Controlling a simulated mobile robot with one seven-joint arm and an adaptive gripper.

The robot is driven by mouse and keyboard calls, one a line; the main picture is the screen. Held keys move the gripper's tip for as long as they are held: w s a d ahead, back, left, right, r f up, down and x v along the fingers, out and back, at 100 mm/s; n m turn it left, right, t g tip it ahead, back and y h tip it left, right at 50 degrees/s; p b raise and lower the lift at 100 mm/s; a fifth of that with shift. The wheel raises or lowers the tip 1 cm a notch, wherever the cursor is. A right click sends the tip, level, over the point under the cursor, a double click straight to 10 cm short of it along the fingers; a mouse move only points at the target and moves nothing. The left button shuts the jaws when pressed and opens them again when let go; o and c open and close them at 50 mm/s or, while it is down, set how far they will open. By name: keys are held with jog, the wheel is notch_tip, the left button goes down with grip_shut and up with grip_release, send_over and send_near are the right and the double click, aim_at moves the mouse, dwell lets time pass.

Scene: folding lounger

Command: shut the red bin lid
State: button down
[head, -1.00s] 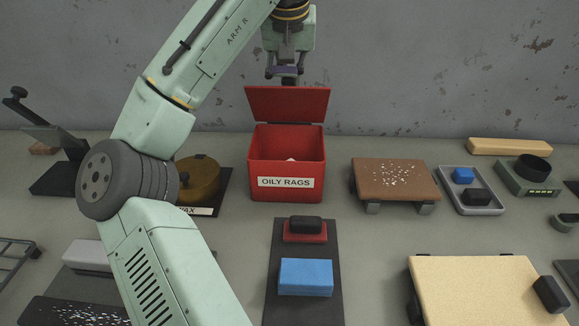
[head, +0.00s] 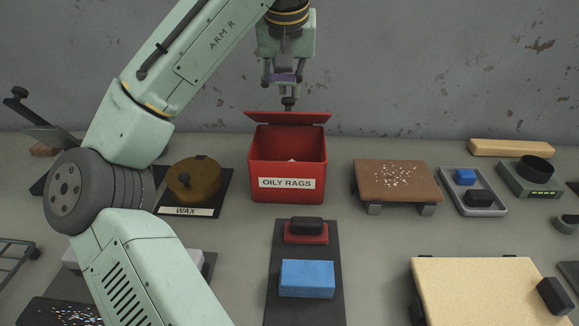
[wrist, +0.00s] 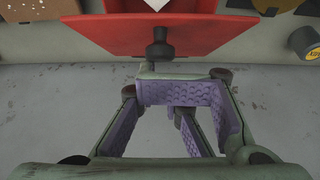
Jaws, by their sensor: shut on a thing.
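The red bin (head: 288,195) with the "OILY RAGS" label stands at the back of the table, its mouth open and a bit of pale rag showing inside. Its red lid (head: 262,117) is raised at the back edge and seen almost edge-on, partly swung down. A dark knob (head: 288,103) stands on the lid. My gripper (head: 287,95) is above the lid, pointing down, shut on this knob. In the wrist view the lid (wrist: 110,30) and the knob (wrist: 160,50) lie just beyond my purple-padded gripper (wrist: 155,70). The fingertip contact is hard to make out.
A wax tin (head: 193,180) sits left of the bin, close to my arm. A brown board on feet (head: 396,180) and a grey tray (head: 474,205) stand to the right. A dark mat (head: 305,255) with a blue block (head: 307,278) lies in front. The grey wall is close behind.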

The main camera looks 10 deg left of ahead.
jog(key=shift+f+b, duration=2.5)
jog(key=shift+f, duration=1.85)
notch_tip(320, 180, up, 9)
jog(key=p, duration=0.9)
jog(key=shift+r+p, duration=0.1)
jog(key=shift+p, duration=0.3)
